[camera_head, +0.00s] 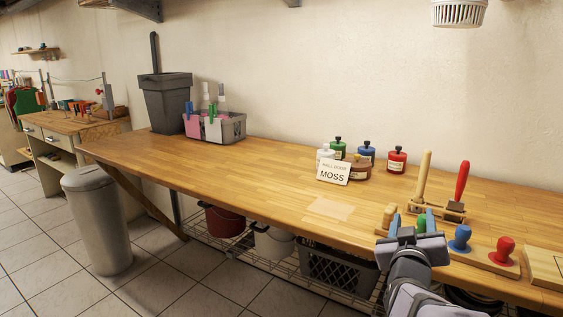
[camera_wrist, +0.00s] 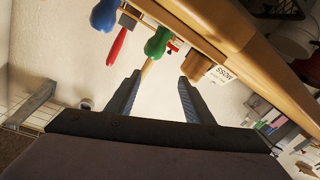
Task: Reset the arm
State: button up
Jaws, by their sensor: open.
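My gripper (camera_head: 411,226) is at the front edge of the wooden workbench (camera_head: 270,180), at the lower right of the head view. Its two fingers are apart with nothing between them. In the wrist view, which looks upside down, the open fingers (camera_wrist: 159,82) point toward the wall, with a green-handled stamp (camera_wrist: 158,42) beyond them. In the head view my gripper partly hides the row of stamps, which includes a wooden one (camera_head: 389,214), a blue one (camera_head: 459,238) and a red one (camera_head: 502,252). I cannot tell whether it touches the bench.
A holder with a wooden handle (camera_head: 423,176) and a red handle (camera_head: 462,181) stands behind the stamps. A MOSS card (camera_head: 333,173) leans before several ink bottles (camera_head: 397,161). A grey caddy (camera_head: 233,128) and bin (camera_head: 166,103) stand left. The bench's middle is clear.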

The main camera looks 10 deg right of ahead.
jog(key=w+a+f+n+y, duration=0.1)
jog(key=a+f+n+y, duration=0.1)
jog(key=a, duration=0.2)
jog(key=w+a+f+n+y+p, duration=0.1)
jog(key=a+f+n+y, duration=0.1)
jog(key=a, duration=0.3)
jog(key=w+a+f+n+y, duration=0.2)
jog(key=a, duration=0.3)
jog(key=shift+a+f+y+p, duration=0.2)
jog(key=shift+a+y+p, duration=0.1)
jog(key=shift+p, duration=0.1)
jog(key=s+a+f+n+g+y, duration=0.1)
jog(key=s+a+f+g+y, duration=0.15)
jog(key=s+a+f, duration=0.35)
jog(key=s+a+f+n+g+y, duration=0.1)
jog(key=s+a+f+g+y, duration=0.2)
jog(key=a+f, duration=0.45)
jog(key=s+f+m+g+h+b, duration=0.1)
jog(key=s+f+m+g, duration=0.25)
jog(key=s+f, duration=0.35)
jog(key=s+f+m+g+b, duration=0.2)
jog(key=s+f+g, duration=0.25)
jog(key=s, duration=0.45)
notch_tip(320, 180, up, 39)
jog(key=p, duration=3.9)
jog(key=shift+w+a, duration=0.2)
jog(key=shift+n+g, duration=0.25)
